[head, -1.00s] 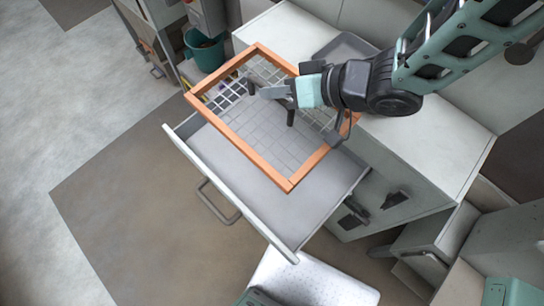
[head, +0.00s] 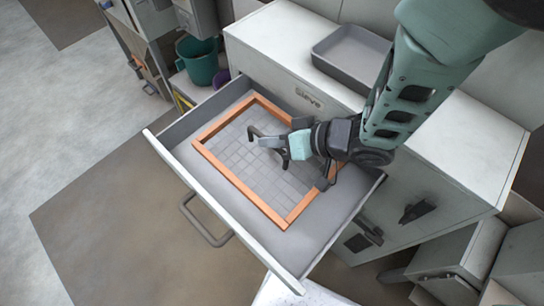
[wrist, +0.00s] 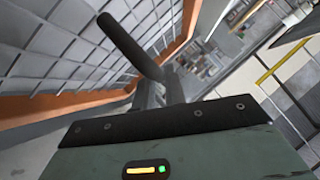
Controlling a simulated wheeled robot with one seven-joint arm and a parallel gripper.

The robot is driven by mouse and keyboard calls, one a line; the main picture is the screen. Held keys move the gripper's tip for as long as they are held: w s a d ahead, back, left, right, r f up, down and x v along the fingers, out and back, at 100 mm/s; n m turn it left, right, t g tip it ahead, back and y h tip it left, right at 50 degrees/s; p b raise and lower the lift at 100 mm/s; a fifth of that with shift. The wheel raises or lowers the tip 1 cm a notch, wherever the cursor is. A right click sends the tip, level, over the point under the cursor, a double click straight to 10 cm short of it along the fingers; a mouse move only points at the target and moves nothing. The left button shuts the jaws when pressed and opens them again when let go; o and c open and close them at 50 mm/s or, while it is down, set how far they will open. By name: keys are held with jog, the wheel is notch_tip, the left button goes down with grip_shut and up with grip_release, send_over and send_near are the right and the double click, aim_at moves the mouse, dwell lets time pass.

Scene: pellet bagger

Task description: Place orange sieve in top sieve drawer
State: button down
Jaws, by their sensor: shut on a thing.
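The orange sieve (head: 213,164) is a rectangular orange frame with a grey wire mesh. In the head view it lies flat-looking inside the walls of the open top drawer (head: 172,133), under the "Sieve" label. I cannot tell whether its whole frame touches the drawer floor. My gripper (head: 281,144) is over the mesh, shut on the sieve's dark handle, and partly hides the frame's right side. In the wrist view the orange frame (wrist: 68,103) and mesh show at left, with the dark handle post (wrist: 128,45) at my gripper (wrist: 160,92).
A grey tray (head: 352,57) sits on the white cabinet top (head: 455,150). A teal bucket (head: 197,60) stands left of the cabinet. The drawer's pull handle (head: 205,222) sticks out over open floor. A white surface (head: 300,292) lies at the bottom edge.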

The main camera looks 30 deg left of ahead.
aim_at(274, 155)
jog(key=shift+f+p, duration=0.3)
jog(key=shift+f, duration=2.7)
jog(key=c, duration=1.5)
grip_release()
jog(key=shift+o, duration=0.2)
jog(key=shift+d, duration=0.1)
jog(key=b+v, duration=0.1)
jog(key=v, duration=0.6)
jog(key=shift+d+r, duration=0.1)
jog(key=shift+r, duration=0.05)
